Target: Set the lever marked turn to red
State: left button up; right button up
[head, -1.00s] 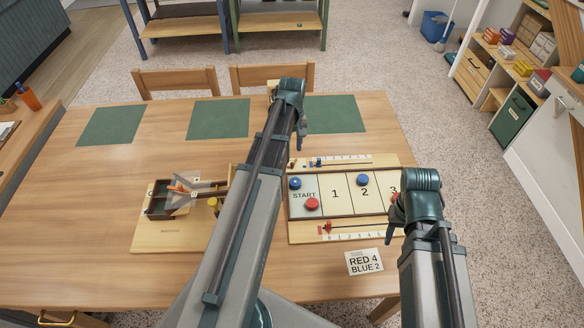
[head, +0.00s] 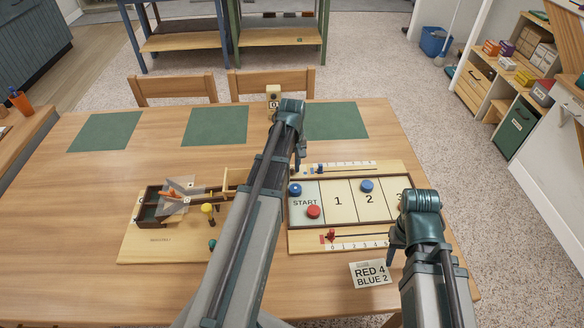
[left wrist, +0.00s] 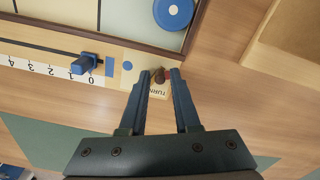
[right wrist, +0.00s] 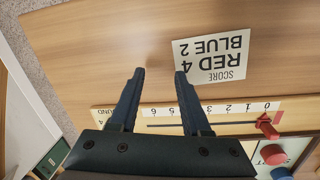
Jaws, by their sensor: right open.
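The turn lever (left wrist: 159,75) is a small brown knob beside a label reading TURN (left wrist: 157,92), at the corner of the game board. A blue dot (left wrist: 127,65) lies on one side of it; a bit of red shows by the fingertip on the other. My left gripper (left wrist: 159,72) is open, with its fingertips on either side of the lever; contact cannot be told. In the head view my left gripper (head: 298,160) is at the board's far left corner, and the arm hides the lever. My right gripper (right wrist: 158,72) is open and empty near the score card (right wrist: 211,55).
The game board (head: 338,201) has blue and red discs and sliders on number scales. A wooden device (head: 165,245) with a small box stands left of my left arm. Green mats (head: 215,126) lie at the back. The left part of the table is clear.

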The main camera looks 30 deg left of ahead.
pick_arm(q)
grip_shut()
jog(key=shift+a+m, duration=0.15)
jog(key=shift+m, duration=0.45)
jog(key=shift+o, duration=1.8)
grip_release()
notch_tip(320, 180, up, 14)
jog(key=p, duration=1.4)
pick_arm(e)
notch_tip(320, 180, up, 14)
